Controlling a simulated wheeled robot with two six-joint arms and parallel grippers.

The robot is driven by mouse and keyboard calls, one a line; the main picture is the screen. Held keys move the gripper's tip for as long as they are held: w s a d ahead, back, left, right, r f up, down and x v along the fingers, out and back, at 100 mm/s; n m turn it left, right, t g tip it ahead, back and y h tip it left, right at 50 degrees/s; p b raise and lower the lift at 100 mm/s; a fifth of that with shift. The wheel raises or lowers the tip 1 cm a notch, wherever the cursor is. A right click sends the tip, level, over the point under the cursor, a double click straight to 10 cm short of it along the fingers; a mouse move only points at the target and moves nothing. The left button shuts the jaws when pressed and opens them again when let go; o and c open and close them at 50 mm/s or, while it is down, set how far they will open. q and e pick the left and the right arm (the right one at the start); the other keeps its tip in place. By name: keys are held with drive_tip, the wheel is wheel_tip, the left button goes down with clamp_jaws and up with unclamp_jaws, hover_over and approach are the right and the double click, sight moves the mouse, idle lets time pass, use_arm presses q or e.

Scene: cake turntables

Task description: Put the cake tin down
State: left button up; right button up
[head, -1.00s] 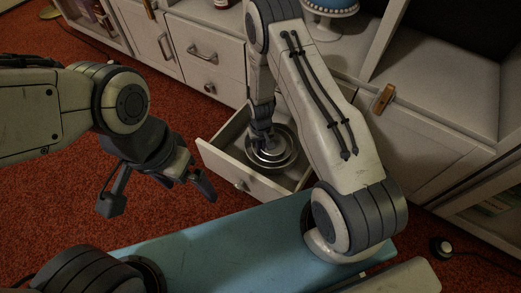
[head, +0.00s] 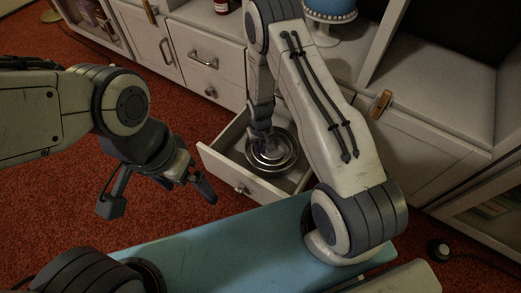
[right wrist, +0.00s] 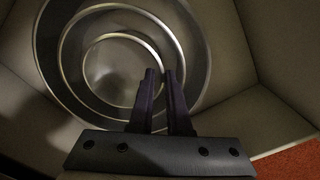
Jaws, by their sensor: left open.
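The cake tin (head: 286,157) is round, shiny metal and shows as nested rings. It is inside the open drawer (head: 266,188), near its middle. In the right wrist view its rings (right wrist: 72,100) fill the upper left, with the drawer floor around them. My right gripper (right wrist: 161,72) reaches down into the drawer; its two fingers are close together, with the inner ring's wall between their tips. The arm hides part of the tin in the head view, and I cannot tell whether its base touches the drawer floor. My left gripper (head: 160,200) hangs open and empty over the carpet.
The white cabinet (head: 208,60) stands behind the drawer, with a cake stand (head: 330,20) on its top. A closed cabinet door with a brown handle (head: 381,103) is right of the drawer. A blue surface (head: 215,245) lies in front. Red carpet (head: 60,200) is open at left.

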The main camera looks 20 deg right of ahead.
drive_tip(key=s+a+r+n+p, duration=0.1)
drive_tip(key=a+r+p, duration=0.25)
drive_tip(key=r, duration=0.85)
drive_tip(key=s+a+r+n+p, duration=0.15)
drive_tip(key=a+r, duration=0.25)
drive_tip(key=r, duration=0.7)
drive_tip(key=s+a+r+n, duration=0.2)
drive_tip(key=s+r, duration=0.7)
drive_tip(key=s, duration=0.2)
drive_tip(key=s+a+r+n+y, duration=0.1)
drive_tip(key=s+a+r+n, duration=0.1)
drive_tip(key=s+r, duration=0.7)
drive_tip(key=shift+s+a+r+n, duration=0.25)
drive_tip(key=shift+s+a+n, duration=0.15)
drive_tip(key=shift+s+n, duration=0.45)
wheel_tip(320, 180, up, 48)
drive_tip(key=p, duration=4.8)
drive_tip(key=shift+f, duration=0.2)
